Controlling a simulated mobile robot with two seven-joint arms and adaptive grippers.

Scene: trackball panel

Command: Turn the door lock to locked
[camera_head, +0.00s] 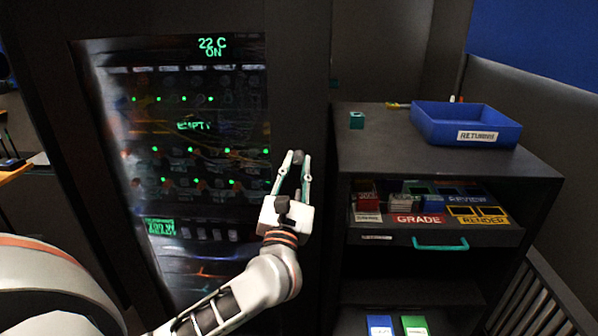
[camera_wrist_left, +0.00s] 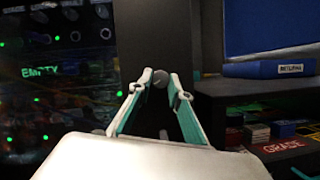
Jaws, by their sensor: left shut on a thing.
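The door lock (camera_head: 298,157) is a small dark grey knob on the dark frame at the right edge of the cabinet's glass door (camera_head: 205,110). My left gripper (camera_head: 297,163) reaches up to it from below, with its two fingertips on either side of the knob, shut on it. In the left wrist view the lock (camera_wrist_left: 160,77) sits between the tips of the left gripper (camera_wrist_left: 160,82). The fingers hide part of the lock, and I cannot tell which way it is turned. My right gripper is not in view.
Right of the cabinet stands a dark shelf unit (camera_head: 460,235) with a blue tray (camera_head: 425,126) and a small teal block (camera_head: 356,120) on top. Its drawer (camera_head: 375,238) has a teal handle (camera_head: 440,246) and labelled cards. Blue and green items (camera_head: 414,325) lie on a lower shelf.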

